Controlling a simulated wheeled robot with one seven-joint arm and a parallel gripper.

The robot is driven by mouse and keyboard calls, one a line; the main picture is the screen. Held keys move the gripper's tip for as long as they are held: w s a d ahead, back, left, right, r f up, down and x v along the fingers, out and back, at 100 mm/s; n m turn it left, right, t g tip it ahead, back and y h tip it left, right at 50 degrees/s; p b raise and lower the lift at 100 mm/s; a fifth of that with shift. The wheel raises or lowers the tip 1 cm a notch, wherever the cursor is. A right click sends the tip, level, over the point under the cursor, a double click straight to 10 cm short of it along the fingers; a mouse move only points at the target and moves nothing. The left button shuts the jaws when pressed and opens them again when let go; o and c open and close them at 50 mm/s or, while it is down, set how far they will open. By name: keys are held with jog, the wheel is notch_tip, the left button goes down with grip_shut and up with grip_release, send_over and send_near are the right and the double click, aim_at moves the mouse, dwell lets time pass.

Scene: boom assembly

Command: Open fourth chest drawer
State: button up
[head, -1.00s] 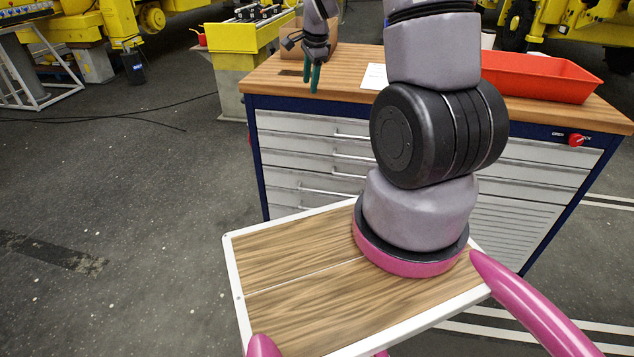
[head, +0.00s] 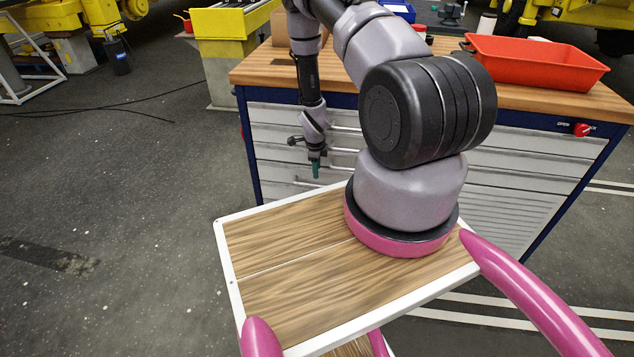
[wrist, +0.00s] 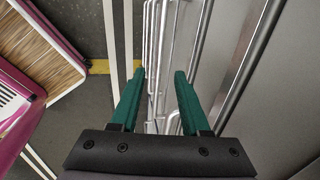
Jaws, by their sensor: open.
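The chest (head: 245,140) is a blue-framed bench with light grey drawer fronts and long bar handles. Its drawers look shut. The fourth drawer's handle (head: 303,182) shows low on the front, partly hidden by my arm and my base top. My gripper (head: 316,170) points down in front of the left part of the drawers, with its green fingertips near the lower handles in the picture. In the wrist view my gripper (wrist: 160,76) is open, and several metal handle bars (wrist: 152,50) run lengthwise between and beyond the fingers. I cannot tell whether any finger touches a bar.
The wooden chest top (head: 265,72) carries a red tray (head: 535,62) at the right and a blue box (head: 398,10) at the back. A red lock knob (head: 582,130) is on the right front. The floor left of the chest (head: 130,180) is mostly clear, with cables farther back.

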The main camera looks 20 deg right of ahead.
aim_at(317, 186)
jog(key=f, duration=0.2)
jog(key=w+f, duration=0.1)
jog(key=f, duration=0.2)
jog(key=d+f, duration=0.1)
jog(key=f, duration=0.2)
jog(key=shift+w+f, duration=0.2)
grip_shut()
dwell(1.1)
